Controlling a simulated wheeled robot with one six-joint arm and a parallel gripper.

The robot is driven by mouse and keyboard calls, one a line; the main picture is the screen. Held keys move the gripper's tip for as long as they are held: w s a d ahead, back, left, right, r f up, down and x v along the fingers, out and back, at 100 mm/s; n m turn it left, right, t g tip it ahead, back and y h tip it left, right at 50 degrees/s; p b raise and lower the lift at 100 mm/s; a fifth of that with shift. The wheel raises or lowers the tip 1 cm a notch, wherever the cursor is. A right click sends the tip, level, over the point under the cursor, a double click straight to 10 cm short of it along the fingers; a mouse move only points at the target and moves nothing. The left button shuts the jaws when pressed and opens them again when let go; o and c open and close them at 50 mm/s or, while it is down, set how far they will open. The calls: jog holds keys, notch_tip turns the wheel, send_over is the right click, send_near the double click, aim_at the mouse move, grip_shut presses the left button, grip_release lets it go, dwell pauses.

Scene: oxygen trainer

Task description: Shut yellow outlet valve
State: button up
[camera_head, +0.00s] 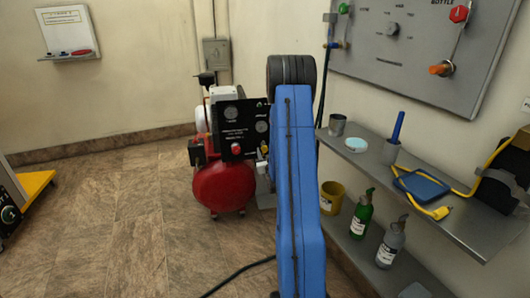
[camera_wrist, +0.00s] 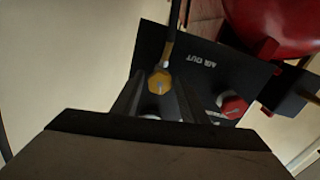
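The yellow outlet valve (camera_wrist: 159,82) shows in the wrist view beside a black panel (camera_wrist: 197,75) marked "AIR OUT". A dark lever or stem runs up from its yellow hub. My gripper (camera_wrist: 160,98) has its two dark fingers apart, one on each side of the yellow hub. I see no clear contact between fingers and valve. In the head view a small yellow part (camera_head: 264,149) shows at the right of the compressor's black gauge panel, next to my blue arm. My arm hides what lies behind it there, and the gripper is not clear in that view.
The compressor's red tank (camera_head: 222,186) stands on the floor by the wall. A red knob (camera_wrist: 232,106) sits right of the valve in the wrist view. A shelf (camera_head: 462,222) with cups, bottles and a yellow cable is on the right.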

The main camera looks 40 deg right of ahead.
jog(key=c, duration=0.7)
jog(key=shift+m, duration=2.4)
jog(key=o, duration=1.1)
